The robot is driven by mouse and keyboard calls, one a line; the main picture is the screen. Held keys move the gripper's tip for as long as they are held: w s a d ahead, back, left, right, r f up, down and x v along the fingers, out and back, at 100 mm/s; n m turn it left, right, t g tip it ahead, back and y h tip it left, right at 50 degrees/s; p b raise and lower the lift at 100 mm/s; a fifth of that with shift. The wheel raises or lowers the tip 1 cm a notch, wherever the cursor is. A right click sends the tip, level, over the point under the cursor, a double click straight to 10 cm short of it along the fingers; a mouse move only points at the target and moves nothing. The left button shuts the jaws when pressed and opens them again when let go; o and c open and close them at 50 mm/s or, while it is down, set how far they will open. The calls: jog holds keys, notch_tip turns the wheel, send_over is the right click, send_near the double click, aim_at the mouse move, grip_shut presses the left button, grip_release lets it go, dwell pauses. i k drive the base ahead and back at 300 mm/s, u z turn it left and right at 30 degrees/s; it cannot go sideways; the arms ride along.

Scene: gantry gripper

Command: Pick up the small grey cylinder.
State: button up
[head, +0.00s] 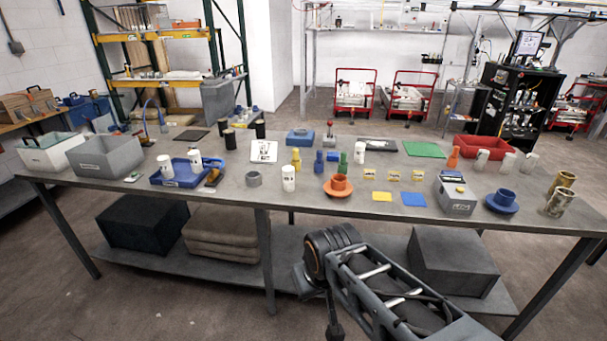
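A short, squat grey cylinder (254,179) stands on the grey workbench (225,200), left of the middle, in the head view. It looks clear on all sides. A taller white cylinder with a dark label (289,178) stands to its right, apart from it. My arm rises from the bottom right, in front of the bench, with a dark joint near the bench's front edge. I cannot make out my gripper's fingers in this view. No part of my arm touches the grey cylinder.
A blue tray (178,181) holding white cylinders lies to the left. An orange flanged part (338,187) and a grey box (456,197) stand to the right. Bare bench top lies in front of the grey cylinder.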

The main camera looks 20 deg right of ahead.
aim_at(195, 157)
jog(key=u, duration=2.45)
jog(key=i, duration=2.85)
jog(key=z, duration=3.45)
